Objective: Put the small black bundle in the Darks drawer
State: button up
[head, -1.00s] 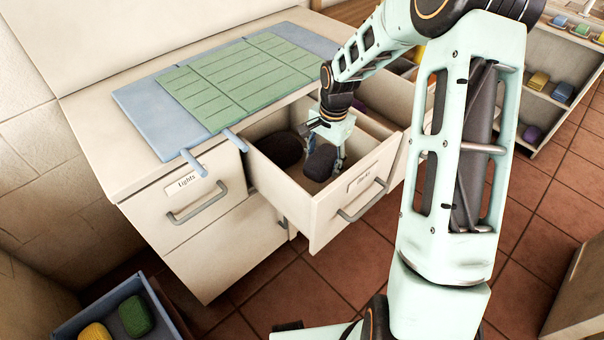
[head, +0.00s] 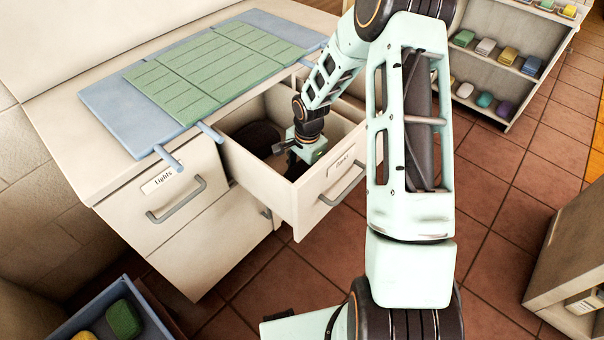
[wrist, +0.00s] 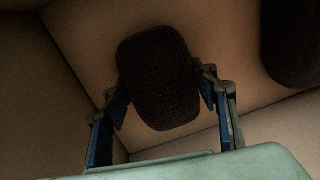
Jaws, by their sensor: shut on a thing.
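The open drawer (head: 262,183) carries a label (head: 341,163) that reads Darks. My gripper (wrist: 163,88) reaches down inside it, low between its walls, and shows from the side in the head view (head: 284,148). Its fingers are shut on a small black bundle (wrist: 158,75), one finger on each side, in the wrist view. The held bundle is mostly hidden behind the gripper in the head view. I cannot tell whether it touches the drawer floor. A second dark bundle (head: 258,138) lies in the drawer and shows at the right of the wrist view (wrist: 290,40).
The Lights drawer (head: 180,193) is shut, to the left. A green mat (head: 200,75) lies on a blue board (head: 115,112) on the counter. A blue crate (head: 75,318) with yellow and green bundles stands on the floor. A shelf (head: 490,70) of coloured bundles stands at the back right.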

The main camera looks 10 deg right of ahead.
jog(key=shift+f, duration=0.2)
jog(key=o, duration=1.2)
jog(key=shift+r, duration=0.15)
jog(key=r, duration=0.4)
jog(key=r+p, duration=0.1)
jog(key=r, duration=0.3)
jog(key=s+r+p, duration=0.1)
jog(key=r, duration=0.3)
jog(key=shift+d, duration=0.3)
